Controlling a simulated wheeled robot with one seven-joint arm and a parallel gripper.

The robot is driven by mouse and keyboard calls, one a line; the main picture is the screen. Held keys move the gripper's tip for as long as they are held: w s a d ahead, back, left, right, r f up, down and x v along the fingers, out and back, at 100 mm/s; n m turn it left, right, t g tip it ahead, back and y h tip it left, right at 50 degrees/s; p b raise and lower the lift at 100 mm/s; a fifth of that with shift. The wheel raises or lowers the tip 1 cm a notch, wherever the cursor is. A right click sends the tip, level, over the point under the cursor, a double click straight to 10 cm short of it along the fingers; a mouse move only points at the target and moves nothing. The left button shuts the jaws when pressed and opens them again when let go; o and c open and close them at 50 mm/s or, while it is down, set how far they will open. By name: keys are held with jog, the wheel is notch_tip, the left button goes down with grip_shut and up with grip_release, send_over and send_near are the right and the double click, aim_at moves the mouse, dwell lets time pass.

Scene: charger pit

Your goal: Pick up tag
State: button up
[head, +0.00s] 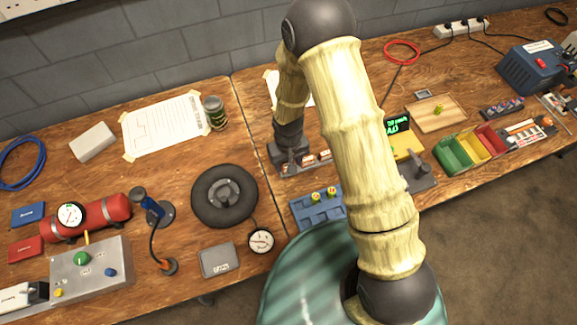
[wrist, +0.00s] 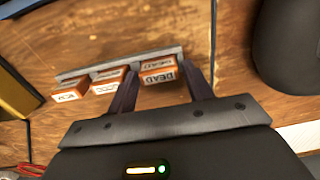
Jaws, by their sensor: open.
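Several small orange blocks with white printed labels, which look like the tags, sit in a row along a grey rail (wrist: 75,77). In the wrist view, the tag marked DEAD (wrist: 158,74) lies between the two fingers of my gripper (wrist: 162,80), with a gap visible on its left. Another tag (wrist: 108,81) is just left of the left finger, and a third tag (wrist: 71,91) is farther left. My gripper is open and low over the rail. In the head view, it (head: 291,169) hides part of the row, and tags (head: 310,160) show to its right.
A black wheel (head: 224,195) lies left of my gripper. A blue tray (head: 318,207) with small yellow-topped pieces is in front. A dark can (head: 215,112) stands behind to the left. A yellow device with a green display (head: 398,123) is to the right, partly behind my arm.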

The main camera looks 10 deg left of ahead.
dwell(0.3)
jog(key=c, duration=0.7)
jog(key=shift+r, duration=0.1)
notch_tip(320, 180, up, 10)
jog(key=shift+f+b, duration=0.1)
jog(key=shift+b, duration=0.2)
dwell(0.3)
